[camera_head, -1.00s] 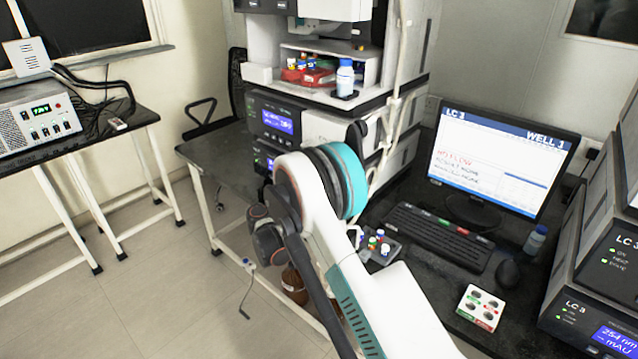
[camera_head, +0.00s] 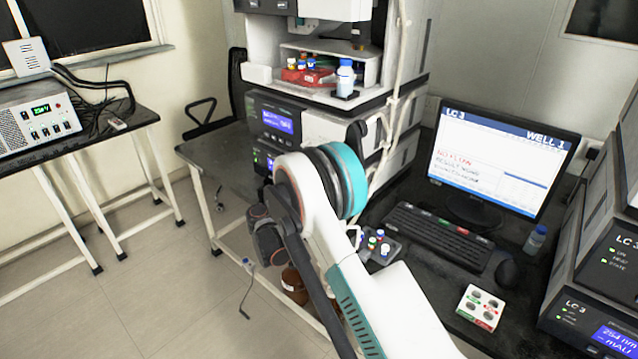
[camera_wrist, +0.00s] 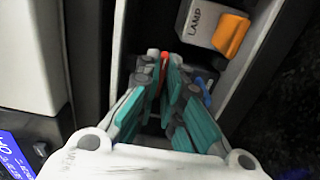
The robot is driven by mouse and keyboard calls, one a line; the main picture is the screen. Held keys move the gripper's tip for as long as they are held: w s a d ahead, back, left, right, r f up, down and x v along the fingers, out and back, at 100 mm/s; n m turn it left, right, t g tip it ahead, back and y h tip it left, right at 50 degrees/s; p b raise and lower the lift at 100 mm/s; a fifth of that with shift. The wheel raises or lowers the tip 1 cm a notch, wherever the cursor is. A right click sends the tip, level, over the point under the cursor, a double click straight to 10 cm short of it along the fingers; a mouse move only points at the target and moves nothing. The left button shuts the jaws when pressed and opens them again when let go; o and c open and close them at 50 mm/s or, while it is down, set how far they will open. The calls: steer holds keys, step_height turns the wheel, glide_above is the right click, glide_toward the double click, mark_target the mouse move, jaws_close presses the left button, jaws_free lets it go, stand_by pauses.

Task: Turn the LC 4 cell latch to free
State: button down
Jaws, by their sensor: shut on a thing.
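In the wrist view my gripper (camera_wrist: 162,72) has its teal fingers close together inside a dark recess of an instrument. A narrow red part (camera_wrist: 164,59) shows between the fingertips, and the fingers are shut on it. I take it to be the cell latch; no label for it can be read, and the fingers hide most of it. In the head view my arm hides the gripper and the latch.
In the wrist view an orange tab (camera_wrist: 231,35) on a block marked LAMP stands right of the fingertips, and a blue part (camera_wrist: 204,92) lies close beside the right finger. In the head view a monitor (camera_head: 500,160) and keyboard (camera_head: 440,235) stand right of my arm.

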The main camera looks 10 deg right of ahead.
stand_by(0.4)
steer(key=c, duration=2)
jaws_free()
steer(key=v, duration=1.2)
